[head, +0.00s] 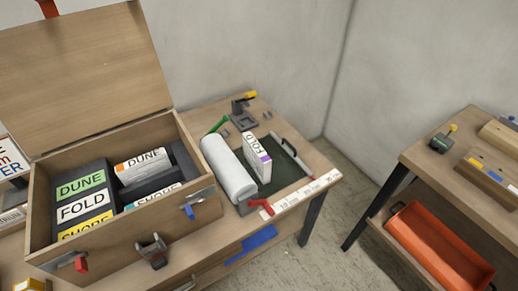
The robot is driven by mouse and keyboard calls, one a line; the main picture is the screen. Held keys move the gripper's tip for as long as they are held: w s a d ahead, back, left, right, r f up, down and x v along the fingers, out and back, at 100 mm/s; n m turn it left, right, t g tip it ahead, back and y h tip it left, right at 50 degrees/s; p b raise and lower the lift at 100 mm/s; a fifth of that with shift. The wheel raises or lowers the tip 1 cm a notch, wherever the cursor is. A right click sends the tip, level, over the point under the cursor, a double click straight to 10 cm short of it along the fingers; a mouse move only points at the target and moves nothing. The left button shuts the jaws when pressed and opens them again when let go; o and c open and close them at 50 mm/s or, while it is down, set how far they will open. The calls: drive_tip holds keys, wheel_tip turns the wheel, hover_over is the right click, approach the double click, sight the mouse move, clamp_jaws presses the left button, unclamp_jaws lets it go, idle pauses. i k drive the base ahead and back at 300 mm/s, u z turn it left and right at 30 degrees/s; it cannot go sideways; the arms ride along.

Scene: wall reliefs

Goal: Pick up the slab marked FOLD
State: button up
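A second FOLD marking, a white label (83,207), shows in the open wooden box, between a green DUNE label (80,184) and a yellow SHORE label (85,226) on dark pieces. To their right in the box lie a piece marked DUNE in orange and white (143,165) and one partly hidden SHORE piece (158,195). My gripper is not in view.
The box's lid (85,75) stands open at the back left. The white roll (228,169) lies left of the slab; a red-handled tool (262,207) and ruler strip (301,197) lie in front. A second table (465,150) with an orange bin (440,250) stands right, across a floor gap.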

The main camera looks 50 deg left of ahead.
sight(260, 163)
drive_tip(key=u, duration=0.4)
drive_tip(key=i, duration=0.65)
drive_tip(key=u, duration=1.25)
drive_tip(key=i, duration=0.55)
drive_tip(key=u, duration=0.5)
